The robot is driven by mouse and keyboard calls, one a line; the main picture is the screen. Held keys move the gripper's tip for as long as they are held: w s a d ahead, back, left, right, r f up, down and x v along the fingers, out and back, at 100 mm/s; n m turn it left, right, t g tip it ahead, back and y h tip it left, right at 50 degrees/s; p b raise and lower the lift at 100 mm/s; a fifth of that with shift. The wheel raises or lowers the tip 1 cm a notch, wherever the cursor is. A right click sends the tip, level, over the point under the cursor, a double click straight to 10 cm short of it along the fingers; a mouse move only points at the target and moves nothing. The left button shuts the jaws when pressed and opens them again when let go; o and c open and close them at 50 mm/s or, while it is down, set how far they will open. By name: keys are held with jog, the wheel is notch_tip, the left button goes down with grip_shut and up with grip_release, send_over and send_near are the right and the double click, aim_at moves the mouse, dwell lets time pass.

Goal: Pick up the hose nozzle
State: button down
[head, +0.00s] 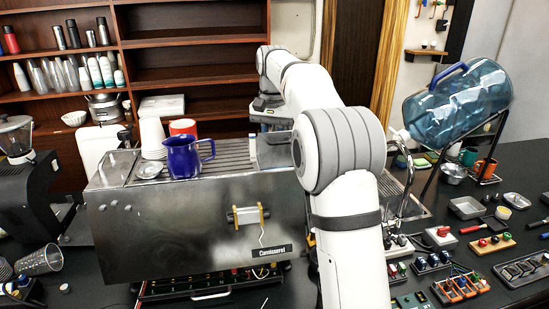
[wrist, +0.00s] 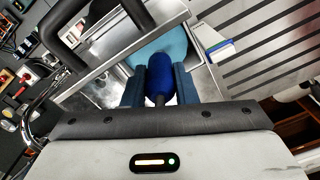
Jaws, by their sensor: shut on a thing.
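In the wrist view, a blue rounded piece with a dark stem, which looks like the hose nozzle (wrist: 160,75), sits between the two dark blue fingers of my gripper (wrist: 160,88). The fingers press on it from both sides, so my gripper is shut on it. A light teal rounded surface (wrist: 176,42) shows just beyond it; I cannot tell whether they touch. In the head view, my arm hides most of the gripper and the nozzle behind the steel machine.
The steel brewer (head: 200,228) carries a blue pitcher (head: 184,158) and stacked white cups (head: 152,135). A large blue water bottle (head: 458,100) lies tilted on a stand at right. Several small tools and trays cover the dark counter (head: 480,285). Shelves (head: 190,52) stand behind.

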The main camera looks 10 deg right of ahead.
jog(key=shift+r, duration=0.1)
notch_tip(320, 180, up, 10)
jog(key=shift+f+p, duration=0.1)
jog(key=shift+p, duration=0.6)
